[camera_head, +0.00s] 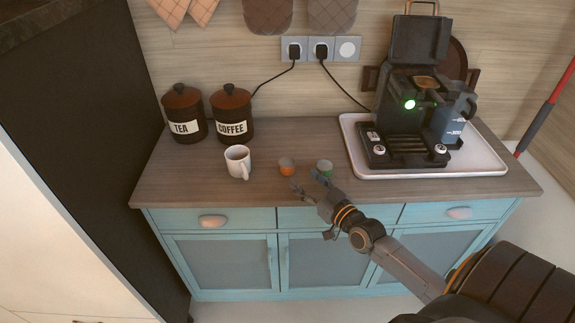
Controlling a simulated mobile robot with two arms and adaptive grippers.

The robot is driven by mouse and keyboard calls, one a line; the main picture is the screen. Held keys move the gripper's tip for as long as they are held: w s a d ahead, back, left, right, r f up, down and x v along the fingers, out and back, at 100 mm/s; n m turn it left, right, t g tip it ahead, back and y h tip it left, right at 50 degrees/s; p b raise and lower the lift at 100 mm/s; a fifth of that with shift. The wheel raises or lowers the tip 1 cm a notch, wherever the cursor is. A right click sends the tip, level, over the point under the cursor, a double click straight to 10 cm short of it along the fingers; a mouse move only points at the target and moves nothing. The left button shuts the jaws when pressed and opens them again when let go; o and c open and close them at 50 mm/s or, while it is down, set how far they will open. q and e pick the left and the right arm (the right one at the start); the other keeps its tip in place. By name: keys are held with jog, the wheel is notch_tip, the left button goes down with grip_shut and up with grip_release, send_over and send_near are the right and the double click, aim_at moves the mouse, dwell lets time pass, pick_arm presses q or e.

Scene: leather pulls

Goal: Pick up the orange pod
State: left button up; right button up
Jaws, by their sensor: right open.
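The orange pod (286,166) stands on the wooden countertop, right of a white mug (238,161). A green pod (324,168) stands a little to its right. My right gripper (305,181) is open and empty. Its fingers are spread just in front of the two pods, with one fingertip close below the orange pod and the other close to the green pod. I cannot tell whether the fingers touch either pod. My left gripper is not in view.
A black coffee machine (410,105) with its lid raised stands on a white tray (490,160) at the right. TEA (184,112) and COFFEE (232,112) canisters stand at the back left. Cords run from the wall sockets (320,48). The counter's front left is clear.

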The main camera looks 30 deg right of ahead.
aim_at(292, 168)
jog(key=w, duration=0.2)
jog(key=shift+w+f, duration=0.25)
jog(key=shift+w, duration=0.1)
jog(key=shift+w+r, duration=0.1)
jog(key=shift+w, duration=0.2)
jog(key=w, duration=0.3)
jog(key=shift+w, duration=0.2)
jog(key=shift+w+f, duration=0.25)
jog(key=shift+w, duration=0.2)
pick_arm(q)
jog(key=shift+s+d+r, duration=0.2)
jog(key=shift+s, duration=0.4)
pick_arm(e)
jog(key=shift+s, duration=0.1)
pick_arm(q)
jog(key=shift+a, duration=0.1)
pick_arm(e)
jog(key=c, duration=0.5)
